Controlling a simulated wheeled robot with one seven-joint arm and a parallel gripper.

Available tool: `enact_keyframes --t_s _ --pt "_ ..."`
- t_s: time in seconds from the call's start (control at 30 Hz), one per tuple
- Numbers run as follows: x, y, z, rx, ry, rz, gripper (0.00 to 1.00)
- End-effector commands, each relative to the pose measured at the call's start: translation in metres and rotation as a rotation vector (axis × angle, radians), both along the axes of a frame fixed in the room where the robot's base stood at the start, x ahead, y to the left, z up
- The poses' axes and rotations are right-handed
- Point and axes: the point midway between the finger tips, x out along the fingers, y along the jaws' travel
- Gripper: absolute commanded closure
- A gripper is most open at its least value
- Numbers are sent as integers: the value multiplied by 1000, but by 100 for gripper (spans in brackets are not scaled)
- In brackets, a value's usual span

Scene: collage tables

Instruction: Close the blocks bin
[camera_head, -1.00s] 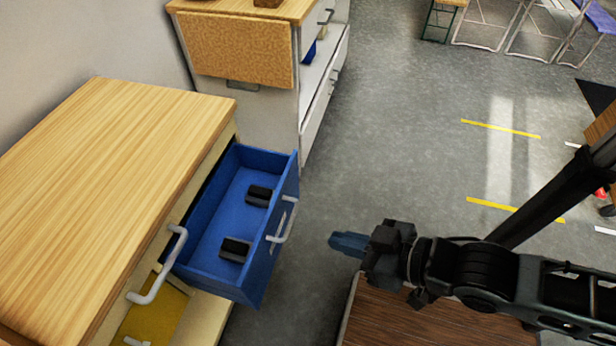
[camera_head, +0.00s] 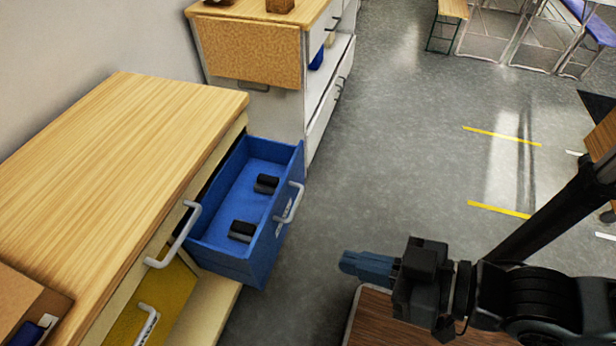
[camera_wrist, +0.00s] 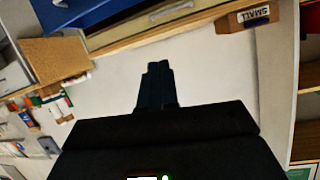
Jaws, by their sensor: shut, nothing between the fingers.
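The blue bin (camera_head: 215,245) is a drawer pulled out from the wooden-topped cabinet (camera_head: 120,130). It holds two dark blocks, one nearer (camera_head: 242,231) and one farther (camera_head: 266,184). Its front carries a grey handle (camera_head: 290,203) and a small label, too small to read. My gripper (camera_head: 345,263) is shut and empty, to the right of the drawer front and apart from it, pointing left. In the wrist view the closed fingers (camera_wrist: 157,75) show at the middle, and part of a blue surface (camera_wrist: 75,12) shows at the top left.
A yellow drawer (camera_head: 150,310) sits below the blue one. A cardboard box (camera_head: 25,305) stands on the cabinet top; a box marked SMALL (camera_wrist: 248,17) shows in the wrist view. A white cabinet (camera_head: 270,110) stands behind. The grey floor (camera_head: 400,150) is open to the right.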

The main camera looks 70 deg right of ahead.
Motion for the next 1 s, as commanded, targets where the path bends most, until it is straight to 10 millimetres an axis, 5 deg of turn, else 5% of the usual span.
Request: enact_keyframes --t_s 0.57,0.8,1.0 --pt "20 -55 -155 569 165 -471 100" --pt "45 -99 -258 1156 177 -827 100" --pt "75 -149 -306 1737 100 -1014 100"
